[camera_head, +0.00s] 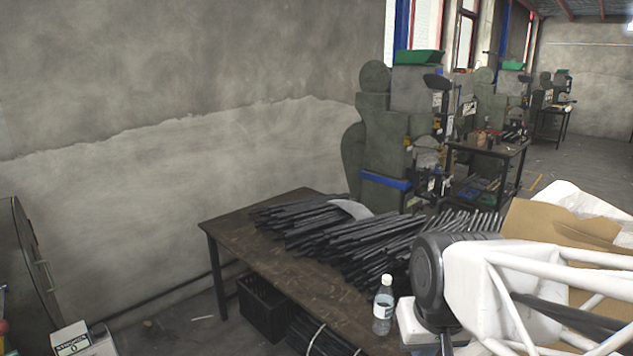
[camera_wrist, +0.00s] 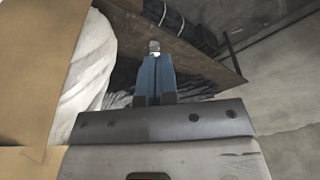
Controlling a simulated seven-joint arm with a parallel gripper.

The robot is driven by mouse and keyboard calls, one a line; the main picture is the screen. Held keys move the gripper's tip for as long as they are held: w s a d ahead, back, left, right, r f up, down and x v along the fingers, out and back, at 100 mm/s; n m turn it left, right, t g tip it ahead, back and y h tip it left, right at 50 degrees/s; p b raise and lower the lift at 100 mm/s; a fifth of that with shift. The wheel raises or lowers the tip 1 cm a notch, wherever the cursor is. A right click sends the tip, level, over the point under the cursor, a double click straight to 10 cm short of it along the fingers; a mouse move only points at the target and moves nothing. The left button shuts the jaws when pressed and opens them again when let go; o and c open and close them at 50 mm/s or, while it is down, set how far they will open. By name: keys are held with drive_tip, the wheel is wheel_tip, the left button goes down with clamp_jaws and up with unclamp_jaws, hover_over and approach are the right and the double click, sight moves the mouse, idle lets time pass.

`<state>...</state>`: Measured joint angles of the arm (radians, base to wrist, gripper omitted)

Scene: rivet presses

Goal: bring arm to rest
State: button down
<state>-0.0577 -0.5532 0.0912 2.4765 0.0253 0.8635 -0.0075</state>
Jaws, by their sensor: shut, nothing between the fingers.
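My gripper (camera_wrist: 155,60) shows in the wrist view with its two blue fingers together, shut and empty. Beyond the fingertips a small clear bottle top (camera_wrist: 154,46) shows in line with them; I cannot tell the gap between them. In the head view my white and black arm (camera_head: 480,285) reaches in from the right, over the front right of the table. The fingers are hidden there. A clear water bottle (camera_head: 383,306) with a pale label stands upright just left of the arm.
A dark worktable (camera_head: 240,227) carries several black rods (camera_head: 330,235). A black crate (camera_head: 262,308) is under it. An open cardboard box (camera_head: 545,222) with white sheeting is at the right, close to my arm. Green rivet presses (camera_head: 385,140) stand behind. The table's left end is bare.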

drive_tip(key=shift+m+h, duration=0.3)
drive_tip(key=shift+m, duration=0.1)
drive_tip(key=s+d, duration=0.1)
drive_tip(key=s, duration=0.2)
drive_tip(key=s+d, duration=0.1)
drive_tip(key=s, duration=0.1)
drive_tip(key=shift+d+f, duration=0.1)
drive_tip(key=shift+d, duration=0.25)
idle(2.8)
